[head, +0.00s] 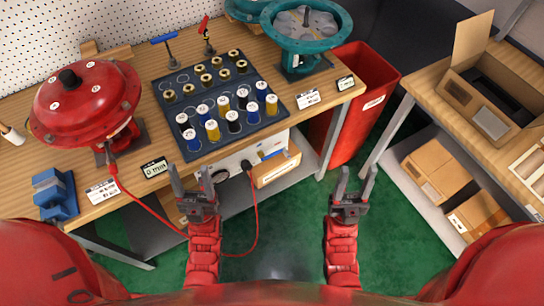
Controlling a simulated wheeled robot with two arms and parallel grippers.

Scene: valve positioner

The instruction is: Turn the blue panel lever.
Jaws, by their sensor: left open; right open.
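A lever with a blue bar handle (164,39) stands on a thin dark stem at the back of the wooden workbench, near the pegboard wall. Its handle lies roughly level. My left gripper (191,172) is open and empty at the front edge of the bench, well apart from the blue lever. My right gripper (357,172) is open and empty over the floor, right of the bench. No gripper touches anything that I can see.
A red-handled lever (204,27) stands just right of the blue one. A dark tray (262,92) of several spools and brass rings lies in front. A red domed actuator (85,102) stands left, a teal one (306,28) right. A red bin (366,78) stands beside the bench.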

